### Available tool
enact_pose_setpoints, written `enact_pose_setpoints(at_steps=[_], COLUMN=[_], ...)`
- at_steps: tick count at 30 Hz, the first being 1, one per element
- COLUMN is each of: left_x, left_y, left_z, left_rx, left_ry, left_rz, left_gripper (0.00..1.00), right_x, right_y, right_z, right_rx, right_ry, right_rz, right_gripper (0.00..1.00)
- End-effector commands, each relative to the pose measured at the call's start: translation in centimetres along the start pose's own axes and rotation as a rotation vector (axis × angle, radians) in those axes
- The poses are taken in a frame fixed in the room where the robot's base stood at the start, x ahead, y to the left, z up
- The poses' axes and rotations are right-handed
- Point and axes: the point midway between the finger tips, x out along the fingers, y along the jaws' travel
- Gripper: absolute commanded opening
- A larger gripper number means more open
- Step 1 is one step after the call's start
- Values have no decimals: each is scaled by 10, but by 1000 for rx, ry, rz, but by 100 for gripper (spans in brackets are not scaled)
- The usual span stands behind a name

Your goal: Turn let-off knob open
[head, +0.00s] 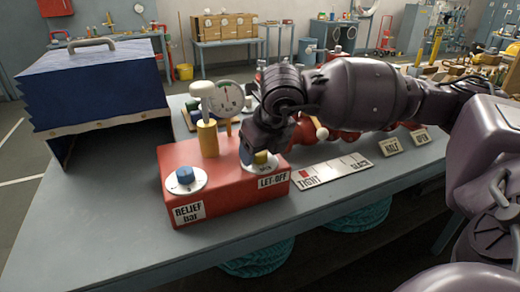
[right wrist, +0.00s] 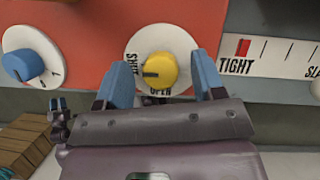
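The let-off knob is yellow on a white round dial (right wrist: 190,41) at the right of the red box. In the right wrist view the knob (right wrist: 163,66) has a dark mark at its left side, near the lower end of the word SHUT; OPEN is printed below the knob. My right gripper (right wrist: 207,82) is open, one blue finger on each side of the knob, with gaps visible. In the head view my right gripper (head: 258,155) covers part of the dial, and the yellow knob (head: 261,157) shows just below it. My left gripper is not identifiable in either view.
The red box (head: 225,195) also carries a blue relief knob (head: 185,176), a yellow post (head: 208,138) and a gauge (head: 226,97). A TIGHT–SLACK scale (head: 332,172) lies to its right. A blue bellows (head: 95,85) stands at the left. The grey bench (head: 110,215) is clear in front-left.

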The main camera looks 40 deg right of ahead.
Motion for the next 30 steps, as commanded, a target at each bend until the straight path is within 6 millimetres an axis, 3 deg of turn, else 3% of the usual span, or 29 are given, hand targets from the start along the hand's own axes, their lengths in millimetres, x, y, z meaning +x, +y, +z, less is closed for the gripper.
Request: enact_pose_setpoints(at_steps=[1, 9, 20, 30], left_x=[-1, -3, -2, 4], left_y=[0, 0, 0, 1], left_z=[2, 7, 8, 4], left_rx=[-1, -2, -2, 1], left_ry=[-3, -14, -15, -5], left_rz=[0, -2, -2, 2], left_gripper=[43, 43, 43, 43], right_x=[0, 0, 1, 2], right_y=[0, 0, -1, -1], right_z=[0, 0, -1, -1], right_rx=[0, 0, -54, -282], right_ry=[0, 1, 3, 3], right_rz=[0, 0, 22, 118], right_gripper=[56, 14, 14, 14])
